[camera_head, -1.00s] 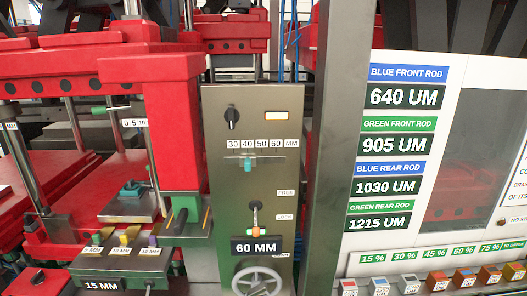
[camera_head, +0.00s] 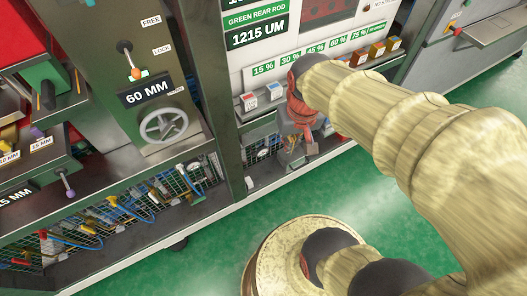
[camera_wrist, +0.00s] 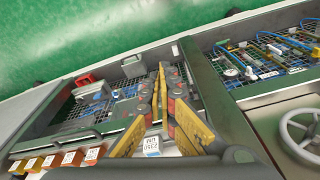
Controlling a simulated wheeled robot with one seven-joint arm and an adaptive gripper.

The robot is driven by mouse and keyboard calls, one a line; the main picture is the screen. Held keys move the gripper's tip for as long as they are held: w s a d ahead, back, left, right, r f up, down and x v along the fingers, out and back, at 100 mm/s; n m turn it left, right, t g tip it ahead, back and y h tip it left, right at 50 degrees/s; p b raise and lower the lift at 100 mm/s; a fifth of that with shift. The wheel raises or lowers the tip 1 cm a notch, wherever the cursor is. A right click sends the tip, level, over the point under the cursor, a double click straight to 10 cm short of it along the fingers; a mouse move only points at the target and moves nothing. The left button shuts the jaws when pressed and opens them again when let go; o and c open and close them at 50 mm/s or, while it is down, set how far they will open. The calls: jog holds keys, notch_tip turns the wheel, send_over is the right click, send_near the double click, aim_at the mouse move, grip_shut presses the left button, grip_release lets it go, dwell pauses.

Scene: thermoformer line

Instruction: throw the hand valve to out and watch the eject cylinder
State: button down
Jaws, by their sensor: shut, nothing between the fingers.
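My gripper (camera_head: 309,148) hangs in front of the lower mesh bay, under the white panel. It is shut and empty. In the wrist view its yellow fingers (camera_wrist: 161,80) lie together over the bay, with mesh and small fittings behind them. A red handle (camera_wrist: 85,79) on a grey block stands at the bay's left in the wrist view. I cannot tell which part is the hand valve. The eject cylinder cannot be told for certain among the fittings, and my arm and gripper hide part of the bay.
A grey handwheel (camera_head: 163,125) and an orange-tipped lever (camera_head: 134,72) marked FREE and LOCK are on the left panel. A dark post (camera_head: 214,90) divides the bays. Coloured blocks (camera_head: 376,49) line the ledge above. The green floor (camera_head: 215,240) is clear in front.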

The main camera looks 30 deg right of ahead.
jog(key=w+d+f+m+t+y, duration=0.15)
jog(key=f+m+y, duration=0.3)
jog(key=f, duration=0.95)
jog(key=w+d+f+m+t+y, duration=0.1)
jog(key=w+d+f+m+y, duration=0.3)
jog(key=f, duration=1)
jog(key=w+d+f+m+t+y, duration=0.1)
jog(key=d+f+m+y, duration=0.35)
jog(key=f, duration=1.05)
jog(key=w+a+f+n+t, duration=0.1)
jog(key=w+f+n+t, duration=0.1)
jog(key=w+f+t, duration=0.25)
jog(key=w+d+r+n+t+h, duration=0.1)
jog(key=w+d+r+n+t, duration=0.1)
jog(key=w+d+n+t, duration=0.35)
jog(key=m+g+b, duration=0.1)
jog(key=m+b, duration=0.1)
send_near(251, 149)
jog(key=w+d, duration=0.2)
jog(key=w, duration=0.1)
jog(key=shift+w+a+f, duration=0.1)
jog(key=shift+a+f, duration=0.1)
jog(key=shift+a, duration=0.7)
jog(key=shift+w+a+f, duration=0.1)
jog(key=shift+a+f, duration=0.05)
jog(key=shift+a, duration=0.8)
